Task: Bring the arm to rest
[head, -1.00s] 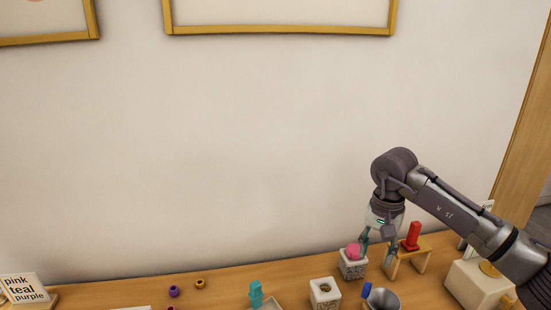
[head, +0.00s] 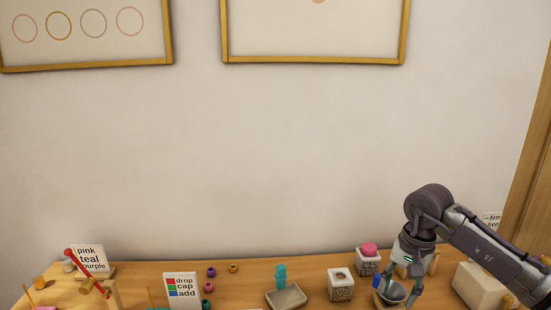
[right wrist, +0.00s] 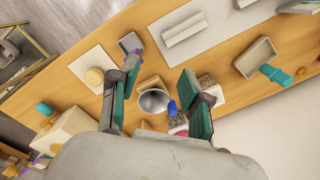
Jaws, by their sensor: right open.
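My right gripper (head: 399,288) hangs from the right arm at the lower right of the head view, fingers pointing down and spread. The metal cup (head: 396,292) shows between and behind its fingers there. In the right wrist view the open gripper (right wrist: 162,68) has nothing held between its fingers. The cup (right wrist: 153,101) lies in the gap between them, and I cannot tell how far below. A blue piece (right wrist: 172,108) shows beside the cup, close to one finger. My left gripper is not in view.
White speckled holders (head: 341,290) stand left of the gripper, one with a pink piece (head: 369,249). A tray (head: 287,297) with a teal piece (head: 281,274) is further left. A cream box (head: 480,286) stands right. Cards and beads are at left.

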